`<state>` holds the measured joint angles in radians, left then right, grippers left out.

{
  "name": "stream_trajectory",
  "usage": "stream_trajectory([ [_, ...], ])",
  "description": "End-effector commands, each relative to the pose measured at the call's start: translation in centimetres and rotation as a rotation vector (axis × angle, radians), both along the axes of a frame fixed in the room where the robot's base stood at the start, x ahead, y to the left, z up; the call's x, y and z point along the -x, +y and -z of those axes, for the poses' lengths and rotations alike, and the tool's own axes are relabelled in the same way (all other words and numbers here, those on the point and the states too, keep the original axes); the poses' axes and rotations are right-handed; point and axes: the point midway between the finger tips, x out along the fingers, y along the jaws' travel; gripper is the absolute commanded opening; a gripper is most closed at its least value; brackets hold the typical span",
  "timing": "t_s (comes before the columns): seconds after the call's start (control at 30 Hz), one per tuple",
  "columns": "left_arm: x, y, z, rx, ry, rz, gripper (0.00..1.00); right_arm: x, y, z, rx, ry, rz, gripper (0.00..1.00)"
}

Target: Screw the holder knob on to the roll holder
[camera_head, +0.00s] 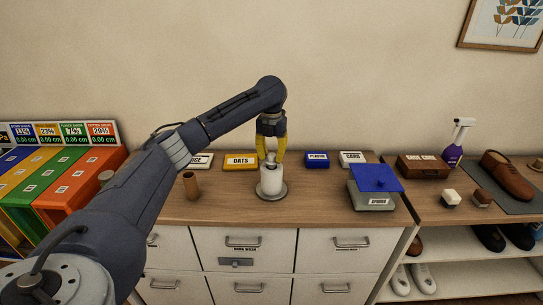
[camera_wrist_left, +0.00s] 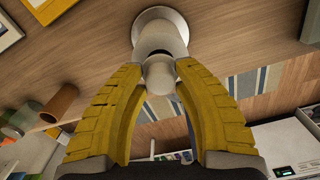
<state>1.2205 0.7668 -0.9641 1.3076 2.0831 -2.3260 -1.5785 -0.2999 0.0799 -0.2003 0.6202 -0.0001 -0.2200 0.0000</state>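The roll holder (camera_head: 271,196) stands upright on the wooden counter on a round grey base, with a white roll (camera_head: 271,181) around it. The holder knob (camera_wrist_left: 159,77) is a pale rounded piece at the top of the roll, with a dark gap beside it in the left wrist view. My left gripper (camera_head: 271,157) comes down from above with its yellow fingers on either side of the knob. In the left wrist view its fingertips (camera_wrist_left: 160,68) appear to press on the knob's sides. Whether the knob's thread is engaged is hidden. My right gripper is not in view.
A brown cardboard tube (camera_head: 190,185) stands left of the holder. A yellow oats box (camera_head: 240,162) and blue box (camera_head: 317,160) lie behind. The counter in front of the holder is clear.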

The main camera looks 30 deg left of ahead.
Motion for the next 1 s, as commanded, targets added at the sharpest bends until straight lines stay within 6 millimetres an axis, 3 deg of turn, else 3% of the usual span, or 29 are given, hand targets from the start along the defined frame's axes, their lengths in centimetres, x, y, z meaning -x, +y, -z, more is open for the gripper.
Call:
stream_trajectory([
  [0.17,-0.01,0.06,-0.1,-0.001,-0.002,-0.107,0.29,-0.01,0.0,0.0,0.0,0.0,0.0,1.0],
  [0.8,0.03,0.02,-0.05,0.0,-0.001,-0.86,0.29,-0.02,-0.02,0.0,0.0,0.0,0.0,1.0],
  [1.0,0.03,0.0,-0.04,0.0,-0.001,-0.984,0.29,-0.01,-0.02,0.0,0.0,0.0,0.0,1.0],
])
